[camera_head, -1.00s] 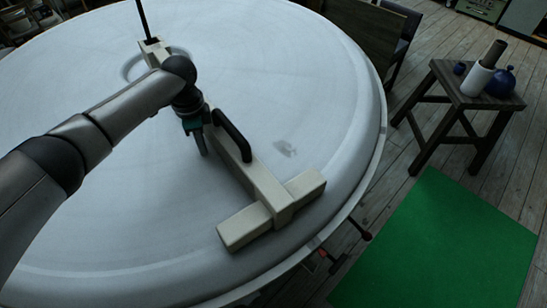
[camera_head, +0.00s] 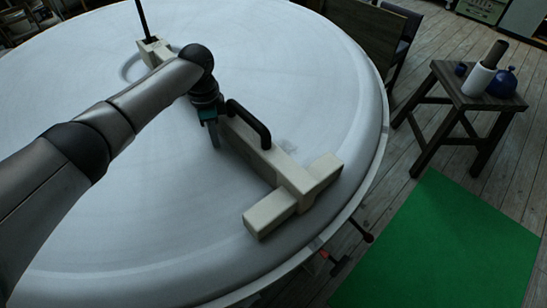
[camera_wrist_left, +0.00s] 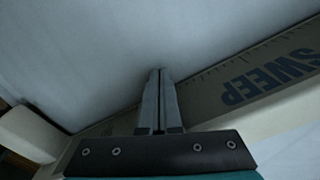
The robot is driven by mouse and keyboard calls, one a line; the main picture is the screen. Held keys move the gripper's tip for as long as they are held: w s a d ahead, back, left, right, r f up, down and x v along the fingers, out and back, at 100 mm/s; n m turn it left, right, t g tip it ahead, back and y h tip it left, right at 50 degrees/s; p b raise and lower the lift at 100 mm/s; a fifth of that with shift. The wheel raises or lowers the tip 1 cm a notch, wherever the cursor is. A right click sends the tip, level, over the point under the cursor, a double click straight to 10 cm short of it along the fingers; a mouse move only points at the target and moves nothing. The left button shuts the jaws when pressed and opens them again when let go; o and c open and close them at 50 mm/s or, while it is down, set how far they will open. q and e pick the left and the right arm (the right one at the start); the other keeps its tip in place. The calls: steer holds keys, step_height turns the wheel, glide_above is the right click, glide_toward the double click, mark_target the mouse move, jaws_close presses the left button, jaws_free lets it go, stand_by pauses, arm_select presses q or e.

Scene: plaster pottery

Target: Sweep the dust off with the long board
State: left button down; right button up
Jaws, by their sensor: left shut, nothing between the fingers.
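The long board (camera_head: 262,159) is a pale beam with a black handle (camera_head: 249,122) on top and a crosspiece at its near right end. It lies across the round white plaster surface (camera_head: 95,215). My left gripper (camera_head: 215,143) is shut and empty, pointing down beside the board's left side. In the left wrist view, my shut fingers (camera_wrist_left: 159,100) are close to the board's side (camera_wrist_left: 245,90), which bears the word SWEEP; whether they touch cannot be told. My right gripper is out of view.
A black rod (camera_head: 144,20) rises at the far end of the board, near the disc's centre. A wooden stool (camera_head: 468,96) with a white cylinder and blue pot stands at the right. A green mat (camera_head: 440,250) lies on the plank floor.

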mark_target(228, 132)
arm_select(q)
steer(key=shift+w+d+f+b, duration=0.1)
steer(key=shift+w+d+b, duration=0.4)
steer(key=shift+d, duration=0.15)
steer(key=shift+w+d+f+b, duration=0.1)
steer(key=shift+w+d+b, duration=0.35)
steer(key=shift+d, duration=0.2)
steer(key=shift+d+r, duration=0.1)
steer(key=shift+r, duration=0.05)
steer(key=b, duration=0.1)
steer(key=w+d+b, duration=0.1)
steer(key=shift+w+d+b, duration=0.2)
steer(key=shift+w+b, duration=0.1)
steer(key=shift+w+d+b, duration=0.85)
steer(key=shift+b, duration=0.9)
steer(key=shift+r, duration=0.1)
